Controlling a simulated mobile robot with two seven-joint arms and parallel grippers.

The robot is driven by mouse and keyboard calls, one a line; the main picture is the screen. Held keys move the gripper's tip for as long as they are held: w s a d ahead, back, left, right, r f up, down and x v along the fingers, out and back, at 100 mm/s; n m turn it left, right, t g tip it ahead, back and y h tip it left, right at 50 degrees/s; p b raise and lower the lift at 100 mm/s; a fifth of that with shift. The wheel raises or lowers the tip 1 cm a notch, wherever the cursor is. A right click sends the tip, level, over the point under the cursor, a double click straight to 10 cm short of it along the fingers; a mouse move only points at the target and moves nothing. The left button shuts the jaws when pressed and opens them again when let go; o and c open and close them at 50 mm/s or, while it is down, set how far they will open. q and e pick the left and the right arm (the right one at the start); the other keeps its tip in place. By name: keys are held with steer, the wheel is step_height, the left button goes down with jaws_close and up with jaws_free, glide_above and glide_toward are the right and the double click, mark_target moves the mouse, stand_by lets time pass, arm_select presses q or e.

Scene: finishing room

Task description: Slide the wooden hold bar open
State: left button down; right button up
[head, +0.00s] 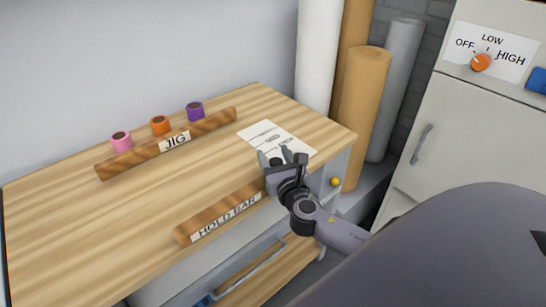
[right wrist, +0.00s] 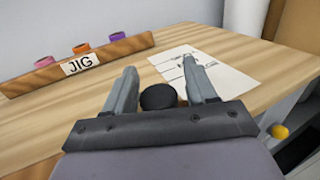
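The wooden hold bar (head: 222,212), labelled "HOLD BAR", lies along the front edge of the wooden worktop (head: 90,215). My right gripper (head: 284,154) is over the bar's right end and hides it. In the right wrist view its two fingers (right wrist: 160,85) are apart, with a round black knob (right wrist: 158,97) between them. Small gaps show beside the knob, so the fingers do not look closed on it. Whether the knob is fixed to the bar is hidden. My left gripper is not in view.
A wooden jig (head: 168,146) with pink, orange and purple spools stands at the back. A printed sheet (head: 290,140) lies near the right corner. A yellow ball (head: 336,182) is at the worktop's right side. Tall rolls and a cabinet (head: 470,135) stand to the right.

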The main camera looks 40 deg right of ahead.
steer(key=shift+s+r, duration=0.1)
steer(key=shift+s, duration=0.05)
steer(key=shift+a, duration=0.1)
steer(key=shift+s+a+f, duration=0.1)
steer(key=shift+s+f, duration=0.1)
steer(key=shift+s, duration=0.1)
steer(key=v, duration=0.6)
steer(key=shift+s, duration=0.2)
steer(key=shift+r, duration=0.1)
